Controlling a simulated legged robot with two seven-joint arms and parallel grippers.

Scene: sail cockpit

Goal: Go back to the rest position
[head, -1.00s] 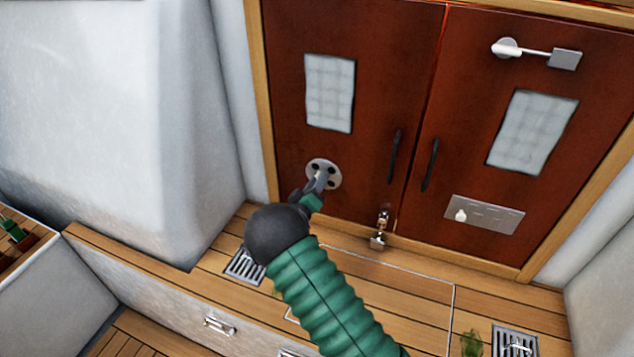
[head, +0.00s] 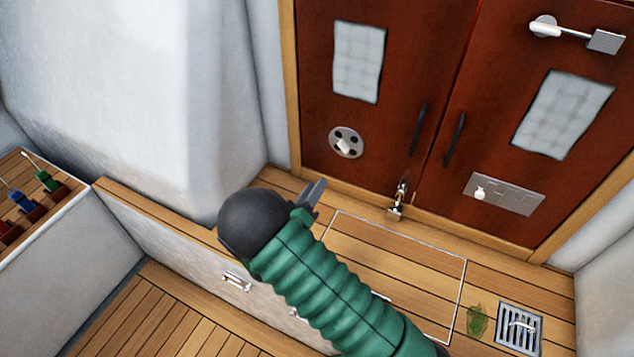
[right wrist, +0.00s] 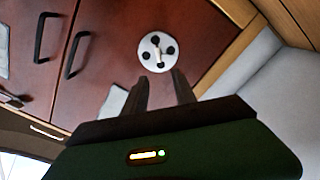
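My right gripper (head: 313,194) is in the head view, at the end of my green-sleeved arm, over the wooden ledge in front of the red-brown doors. In the right wrist view its two fingers (right wrist: 160,77) stand apart with nothing between them. A round metal plate with a pale knob (head: 346,142) sits low on the left door, clear of the gripper. The same plate (right wrist: 158,52) shows beyond the fingertips in the right wrist view. My left gripper is in neither view.
The doors carry two dark handles (head: 454,139), a metal latch (head: 577,33) and a switch panel (head: 504,194). A small metal catch (head: 397,201) stands at the sill. A floor grate (head: 519,326) lies at lower right.

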